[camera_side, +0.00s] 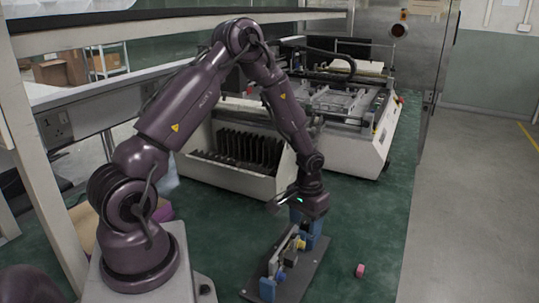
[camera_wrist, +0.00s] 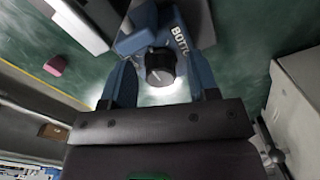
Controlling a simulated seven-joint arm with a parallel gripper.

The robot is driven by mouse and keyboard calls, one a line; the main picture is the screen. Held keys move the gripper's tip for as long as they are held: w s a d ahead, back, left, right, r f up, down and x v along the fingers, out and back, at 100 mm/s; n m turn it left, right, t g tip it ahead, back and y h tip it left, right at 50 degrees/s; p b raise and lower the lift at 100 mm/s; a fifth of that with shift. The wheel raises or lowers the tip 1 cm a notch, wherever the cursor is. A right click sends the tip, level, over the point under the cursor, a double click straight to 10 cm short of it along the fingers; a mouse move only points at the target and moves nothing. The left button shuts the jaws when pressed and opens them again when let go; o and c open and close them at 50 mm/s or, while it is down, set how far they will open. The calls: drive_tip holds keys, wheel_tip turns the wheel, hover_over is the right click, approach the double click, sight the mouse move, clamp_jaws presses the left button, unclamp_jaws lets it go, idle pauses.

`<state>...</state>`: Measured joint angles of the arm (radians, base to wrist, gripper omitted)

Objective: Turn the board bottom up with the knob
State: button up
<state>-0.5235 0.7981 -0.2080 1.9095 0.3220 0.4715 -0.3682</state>
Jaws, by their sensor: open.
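A black round knob (camera_wrist: 160,66) sits on a blue bracket (camera_wrist: 150,35) whose visible lettering begins "BOTT". My gripper (camera_wrist: 160,72) is open, with one blue finger on each side of the knob. Gaps show between the fingers and the knob. In the side view my gripper (camera_side: 303,212) points down at the far end of the fixture, by a blue post (camera_side: 316,238). The board (camera_side: 284,252) appears as a narrow grey-white piece standing on edge along the fixture. Which face is up cannot be told. The knob is hidden in the side view.
The fixture stands on a dark base plate (camera_side: 304,278) on the green surface. A small pink block (camera_side: 360,270) lies to its right, also visible in the wrist view (camera_wrist: 55,65). A white rack of dark boards (camera_side: 235,182) and a machine (camera_side: 345,140) stand behind.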

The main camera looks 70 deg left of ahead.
sight(306, 220)
drive_tip(key=n, duration=0.4)
drive_tip(key=shift+a+r, duration=0.1)
drive_tip(key=shift+a, duration=0.05)
wheel_tip(306, 220, up, 12)
drive_tip(key=s+d+r+m+t, duration=0.2)
drive_tip(key=s+d+r+m, duration=0.5)
drive_tip(key=s+r, duration=0.6)
drive_tip(key=shift+d+r+t+y, duration=0.3)
drive_tip(key=shift+d+y, duration=0.1)
drive_tip(key=shift+d, duration=1)
drive_tip(key=shift+f, duration=0.1)
